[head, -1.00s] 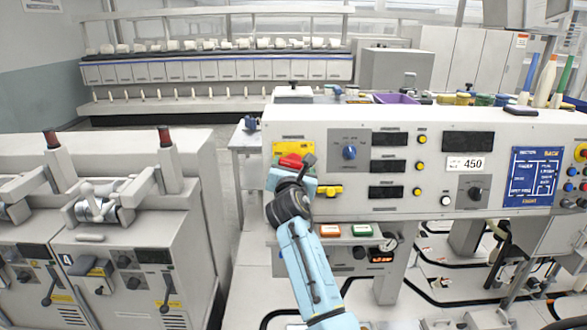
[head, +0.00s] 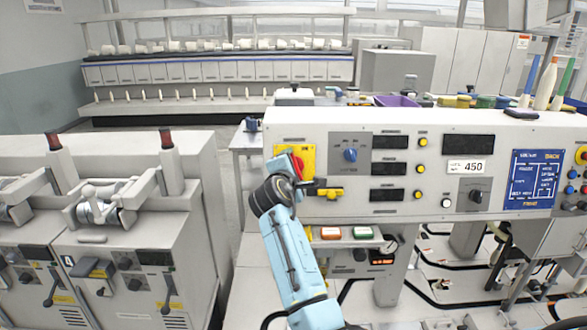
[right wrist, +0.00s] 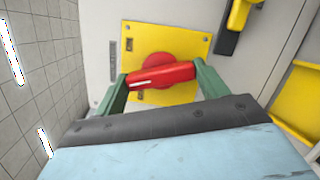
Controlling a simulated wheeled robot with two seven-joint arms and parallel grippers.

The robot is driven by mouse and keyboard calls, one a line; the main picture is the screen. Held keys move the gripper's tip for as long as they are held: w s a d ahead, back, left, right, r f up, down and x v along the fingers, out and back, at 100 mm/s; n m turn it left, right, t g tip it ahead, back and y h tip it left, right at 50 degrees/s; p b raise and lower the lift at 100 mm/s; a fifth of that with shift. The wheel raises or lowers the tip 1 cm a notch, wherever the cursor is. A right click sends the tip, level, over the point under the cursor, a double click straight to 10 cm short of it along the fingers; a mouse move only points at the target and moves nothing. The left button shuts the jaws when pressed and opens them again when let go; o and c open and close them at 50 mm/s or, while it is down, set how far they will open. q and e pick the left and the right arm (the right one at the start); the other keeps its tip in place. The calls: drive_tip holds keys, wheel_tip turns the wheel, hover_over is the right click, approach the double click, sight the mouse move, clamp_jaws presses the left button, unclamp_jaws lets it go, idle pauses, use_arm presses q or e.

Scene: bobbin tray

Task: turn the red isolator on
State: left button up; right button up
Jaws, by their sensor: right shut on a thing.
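The red isolator (head: 298,162) is a red rotary handle on a square yellow plate (head: 308,153), at the left end of the white machine's front panel. In the right wrist view, the red handle (right wrist: 160,76) lies across the picture with a slight tilt, in front of its round red base on the yellow plate (right wrist: 142,32). My right gripper (right wrist: 161,82) has one green finger at each end of the handle and is shut on it. In the head view, my right gripper (head: 291,180) partly hides the handle. My left gripper is out of view.
A blue selector knob (head: 350,155), dark displays and yellow buttons are right of the isolator. A yellow switch (head: 328,194) sits close below right. A grey machine (head: 110,230) stands at the left, beyond a floor gap.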

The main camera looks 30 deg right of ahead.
drive_tip(key=shift+m+g+p, duration=0.4)
drive_tip(key=shift+m, duration=1.7)
drive_tip(key=o, duration=1)
drive_tip(key=shift+a, duration=0.1)
drive_tip(key=b+v, duration=0.1)
drive_tip(key=v, duration=1.2)
drive_tip(key=shift+s+r+b, duration=0.2)
drive_tip(key=shift+r+b, duration=0.1)
drive_tip(key=shift+b, duration=0.1)
drive_tip(key=shift+w+f, duration=0.1)
